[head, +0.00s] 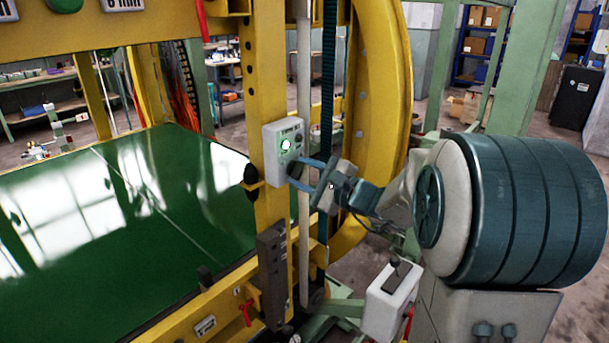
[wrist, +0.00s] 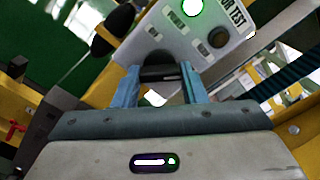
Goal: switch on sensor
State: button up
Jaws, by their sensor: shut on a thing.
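A light grey sensor test box (head: 270,143) is fixed to the yellow post. It also fills the top of the wrist view (wrist: 170,30), tilted, with part of a label ending in "TEST". A round lamp (head: 286,144) on its face glows green-white; the lamp (wrist: 193,7) also shows at the wrist view's top edge. A dark round knob (wrist: 218,38) sits right of the lamp, clear of the fingers. My gripper (head: 303,168) reaches the box's lower part from the right. Its blue fingers (wrist: 160,75) are closed on a dark switch knob (wrist: 158,58), mostly hidden between them.
A shiny green plate (head: 120,220) lies left of the post. A large yellow ring (head: 388,90) stands behind my gripper. A grey lever box (head: 392,300) is below my arm. A dark rounded knob (head: 251,174) sticks out beside the post.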

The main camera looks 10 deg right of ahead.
jog(key=o, duration=1)
jog(key=shift+d, duration=0.1)
jog(key=b+v, duration=0.2)
jog(key=v, duration=1.1)
jog(key=shift+s+d, duration=0.2)
jog(key=shift+s, duration=0.15)
